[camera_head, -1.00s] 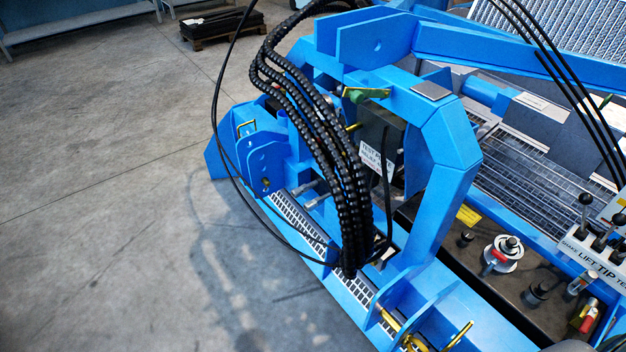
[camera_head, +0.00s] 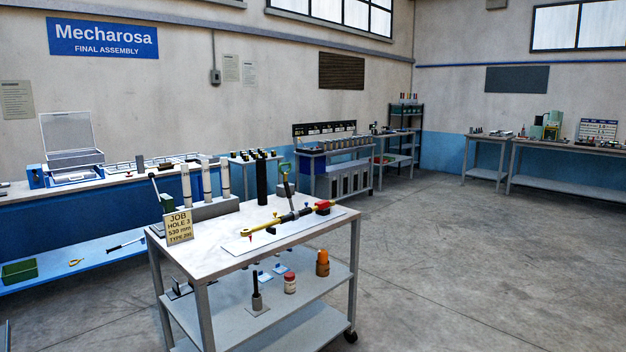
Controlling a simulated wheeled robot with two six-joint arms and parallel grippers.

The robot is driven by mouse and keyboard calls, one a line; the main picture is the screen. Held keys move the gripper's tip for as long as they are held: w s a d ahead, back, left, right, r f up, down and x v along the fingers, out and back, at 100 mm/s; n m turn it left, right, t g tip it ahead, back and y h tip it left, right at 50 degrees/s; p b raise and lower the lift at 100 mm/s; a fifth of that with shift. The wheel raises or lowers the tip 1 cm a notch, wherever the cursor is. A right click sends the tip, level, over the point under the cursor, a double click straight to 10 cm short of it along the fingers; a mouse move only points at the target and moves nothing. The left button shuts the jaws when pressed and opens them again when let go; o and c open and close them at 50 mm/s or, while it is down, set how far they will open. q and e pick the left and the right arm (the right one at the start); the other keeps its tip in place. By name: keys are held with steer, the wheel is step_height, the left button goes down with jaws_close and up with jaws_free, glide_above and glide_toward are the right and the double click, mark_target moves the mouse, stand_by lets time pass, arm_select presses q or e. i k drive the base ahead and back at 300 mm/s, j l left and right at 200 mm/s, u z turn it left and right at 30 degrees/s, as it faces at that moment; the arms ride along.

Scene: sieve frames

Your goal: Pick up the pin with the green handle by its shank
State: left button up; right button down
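A green loop handle (camera_head: 286,168) shows at the back of the top of a grey wheeled cart (camera_head: 215,230). A dark, slim shank (camera_head: 286,188) runs down from it, nearly upright. It looks like the pin with the green handle. Its lower end is close to a yellow and black tool with a red end (camera_head: 292,215), and I cannot tell how it is supported. A tall black cylinder (camera_head: 262,182) stands just left of it. Neither of my grippers is in view.
A job sign (camera_head: 179,226) stands at the cart's left corner. The lower shelf holds a red-and-white jar (camera_head: 290,283) and an orange bottle (camera_head: 322,263). A blue bench (camera_head: 90,230) runs along the left wall. The concrete floor (camera_head: 450,270) is clear to the right.

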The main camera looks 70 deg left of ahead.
mark_target(284, 175)
steer(key=u, duration=2.3)
steer(key=i+z, duration=0.5)
steer(key=i+l+z, duration=0.15)
steer(key=i+z, duration=0.2)
steer(key=i, duration=0.35)
steer(key=i+z, duration=0.35)
steer(key=i, duration=0.3)
steer(key=i+j+z, duration=0.35)
steer(key=i, duration=1)
steer(key=i+l+u, duration=0.1)
steer(key=i, duration=0.55)
steer(key=i+l, duration=0.15)
steer(key=i, duration=0.5)
steer(key=i+j+u, duration=0.25)
steer(key=i+u, duration=0.7)
steer(key=i+l+u, duration=0.1)
steer(key=i+u, duration=0.35)
steer(key=i+l+u, duration=0.3)
steer(key=i+u, duration=0.15)
steer(key=i, duration=0.1)
